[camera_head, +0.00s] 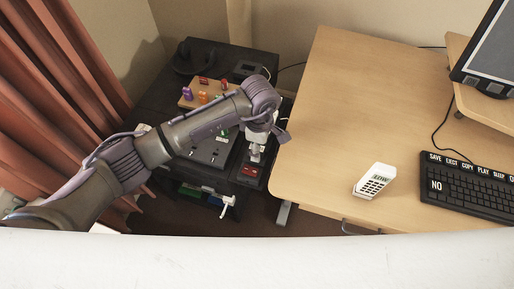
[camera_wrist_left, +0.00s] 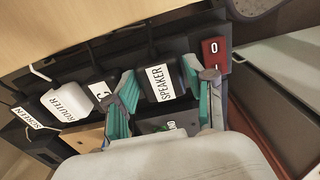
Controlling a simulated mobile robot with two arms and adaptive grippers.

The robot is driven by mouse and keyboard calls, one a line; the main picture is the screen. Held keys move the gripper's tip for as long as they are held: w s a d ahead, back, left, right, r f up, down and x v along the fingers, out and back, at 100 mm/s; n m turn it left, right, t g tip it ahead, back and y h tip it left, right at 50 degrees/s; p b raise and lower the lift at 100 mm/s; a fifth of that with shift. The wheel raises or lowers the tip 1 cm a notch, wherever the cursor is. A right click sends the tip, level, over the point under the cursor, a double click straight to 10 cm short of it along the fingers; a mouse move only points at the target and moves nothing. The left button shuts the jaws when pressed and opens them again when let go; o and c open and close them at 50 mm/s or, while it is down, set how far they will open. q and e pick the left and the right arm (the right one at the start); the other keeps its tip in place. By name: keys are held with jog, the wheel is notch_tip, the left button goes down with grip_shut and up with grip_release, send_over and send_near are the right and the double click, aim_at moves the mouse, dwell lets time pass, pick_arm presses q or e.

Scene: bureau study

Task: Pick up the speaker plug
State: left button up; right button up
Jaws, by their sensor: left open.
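The speaker plug (camera_wrist_left: 160,84) is a dark plug with a white SPEAKER label, seated in a black power strip (camera_wrist_left: 85,58) in the left wrist view. My left gripper (camera_wrist_left: 165,90) is open, its two teal fingers on either side of the speaker plug. I cannot tell whether the fingers touch it. In the head view the left gripper (camera_head: 256,155) points down at the strip beside the desk. It hides the speaker plug there. My right gripper is not in view.
Beside the speaker plug are a red switch (camera_wrist_left: 214,52), a partly hidden labelled plug, a white ROUTER plug (camera_wrist_left: 66,104) and a SCREEN label (camera_wrist_left: 27,117). The wooden desk (camera_head: 330,100) stands right of the arm, with a white phone (camera_head: 374,181) and keyboard (camera_head: 465,186).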

pick_arm(q)
jog(key=c, duration=0.7)
jog(key=shift+r, duration=0.2)
jog(key=shift+c, duration=0.2)
